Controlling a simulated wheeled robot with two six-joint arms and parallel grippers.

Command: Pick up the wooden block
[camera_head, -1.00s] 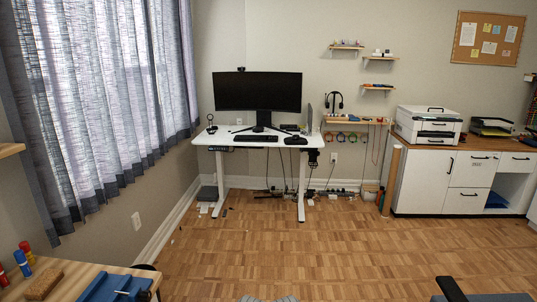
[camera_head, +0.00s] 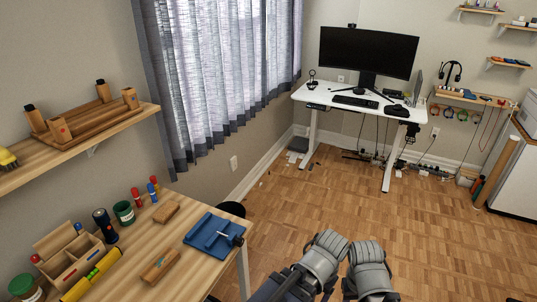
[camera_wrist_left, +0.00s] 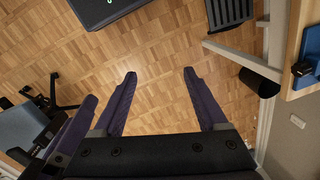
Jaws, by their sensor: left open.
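Two brown blocks lie on the wooden workbench (camera_head: 182,258) in the head view. One wooden block (camera_head: 160,266) lies near the front, with a small dark mark on it. Another brown block (camera_head: 166,211) lies farther back, left of a blue tray-like tool (camera_head: 214,235). I cannot tell for sure which is the task's block. My left gripper (camera_wrist_left: 159,73) is open and empty above bare floor in the left wrist view, well away from the blocks. Grey parts of my arms show at the bottom of the head view; my right gripper's fingers do not show.
The bench also holds a wooden organizer (camera_head: 72,258), a yellow level (camera_head: 92,275), a dark flashlight (camera_head: 105,226), a green can (camera_head: 124,212) and markers. A shelf (camera_head: 75,142) hangs above. The white desk (camera_head: 350,101) stands at the back. Floor right of the bench is clear.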

